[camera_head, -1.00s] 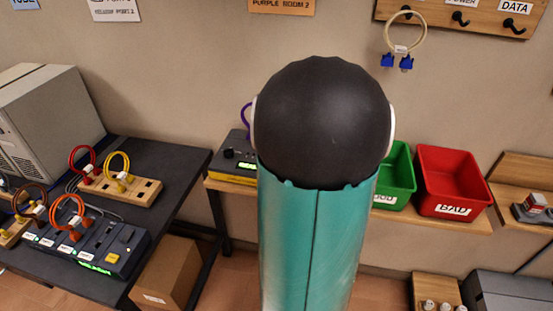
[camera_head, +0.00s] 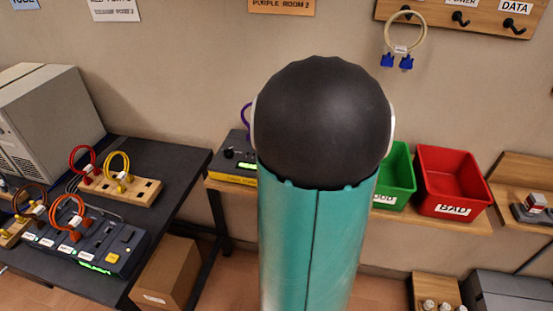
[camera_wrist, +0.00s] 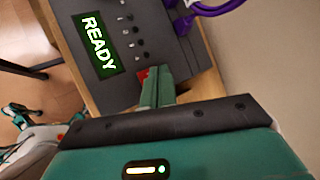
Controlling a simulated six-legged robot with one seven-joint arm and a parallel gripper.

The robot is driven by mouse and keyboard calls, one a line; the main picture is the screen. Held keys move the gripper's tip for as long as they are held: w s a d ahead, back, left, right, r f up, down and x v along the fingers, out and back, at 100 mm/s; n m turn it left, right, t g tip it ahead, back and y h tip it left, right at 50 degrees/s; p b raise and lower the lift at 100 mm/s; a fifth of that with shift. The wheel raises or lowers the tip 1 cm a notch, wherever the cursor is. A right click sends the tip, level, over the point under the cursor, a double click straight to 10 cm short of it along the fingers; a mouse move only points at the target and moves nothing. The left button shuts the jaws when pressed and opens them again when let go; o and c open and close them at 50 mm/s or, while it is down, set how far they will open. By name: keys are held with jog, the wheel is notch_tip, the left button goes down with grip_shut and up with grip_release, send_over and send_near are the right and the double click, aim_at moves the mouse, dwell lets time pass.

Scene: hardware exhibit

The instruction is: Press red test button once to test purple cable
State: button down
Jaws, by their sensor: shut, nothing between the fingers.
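A dark grey tester box fills the top middle of the wrist view (camera_wrist: 120,95). Its screen (camera_wrist: 98,43) reads READY in green, with a row of small knobs beside it. A red button (camera_wrist: 142,76) shows partly at the tips of my gripper (camera_wrist: 157,78). My gripper is shut and empty, its tips at or just over the button; I cannot tell whether they touch. The purple cable (camera_wrist: 218,8) is plugged into the box's far side. In the head view, the tester (camera_head: 236,152) and purple cable (camera_head: 246,115) are partly hidden by my arm.
A green bin (camera_head: 398,180) and a red bin (camera_head: 455,180) stand on the wooden shelf right of my arm. A dark table (camera_head: 185,165) at left holds cable racks and another device (camera_head: 110,245). A cream cable (camera_head: 425,35) hangs on the wall.

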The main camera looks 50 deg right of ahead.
jog(key=shift+f, duration=0.15)
jog(key=shift+f, duration=0.3)
jog(key=shift+f, duration=0.4)
dwell(0.7)
dwell(0.3)
jog(key=shift+r, duration=0.85)
jog(key=shift+r, duration=2.5)
